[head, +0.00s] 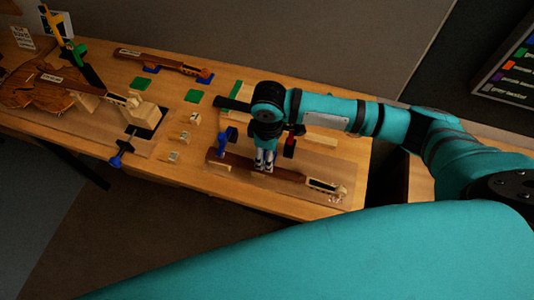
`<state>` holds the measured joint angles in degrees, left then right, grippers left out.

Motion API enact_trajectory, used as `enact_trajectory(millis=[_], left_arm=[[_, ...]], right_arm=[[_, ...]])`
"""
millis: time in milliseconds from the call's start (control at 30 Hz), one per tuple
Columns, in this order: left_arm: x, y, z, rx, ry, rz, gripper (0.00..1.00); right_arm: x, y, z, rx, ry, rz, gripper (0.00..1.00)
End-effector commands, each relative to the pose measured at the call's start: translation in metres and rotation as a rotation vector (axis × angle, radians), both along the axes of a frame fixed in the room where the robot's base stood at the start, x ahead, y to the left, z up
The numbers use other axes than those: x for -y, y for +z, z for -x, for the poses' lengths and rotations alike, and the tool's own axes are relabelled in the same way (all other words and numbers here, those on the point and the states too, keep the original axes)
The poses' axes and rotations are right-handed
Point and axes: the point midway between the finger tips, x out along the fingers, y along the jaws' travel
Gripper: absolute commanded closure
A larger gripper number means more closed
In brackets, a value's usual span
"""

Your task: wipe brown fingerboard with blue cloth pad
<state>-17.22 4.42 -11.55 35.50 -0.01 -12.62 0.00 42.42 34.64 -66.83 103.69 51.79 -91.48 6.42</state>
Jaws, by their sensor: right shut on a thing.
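The brown fingerboard (290,178) is part of a violin neck that lies lengthwise near the bench's front edge, with its pale pegbox and scroll at the right end. My right gripper (264,168) points down over the left half of this fingerboard. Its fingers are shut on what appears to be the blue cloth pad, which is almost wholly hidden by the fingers. Whether the pad touches the wood cannot be made out. My left gripper is not in view.
A blue clamp (228,138) stands just left of my right gripper. Small wooden blocks (174,156) lie further left. A violin body (38,86) sits at the far left with a blue clamp (122,153) nearby. Another brown neck (158,60) lies at the back.

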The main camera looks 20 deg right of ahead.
Motion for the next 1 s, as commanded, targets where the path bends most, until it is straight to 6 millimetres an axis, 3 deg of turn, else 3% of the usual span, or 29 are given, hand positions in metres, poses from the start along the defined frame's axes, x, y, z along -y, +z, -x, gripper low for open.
enact_trajectory(millis=[267,1000], left_arm=[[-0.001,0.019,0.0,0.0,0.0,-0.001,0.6],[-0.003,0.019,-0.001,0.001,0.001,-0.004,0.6]], right_arm=[[0.005,0.023,-0.007,0.0,-0.005,0.002,0.74],[0.005,0.023,-0.007,0.0,-0.005,0.001,0.74]])
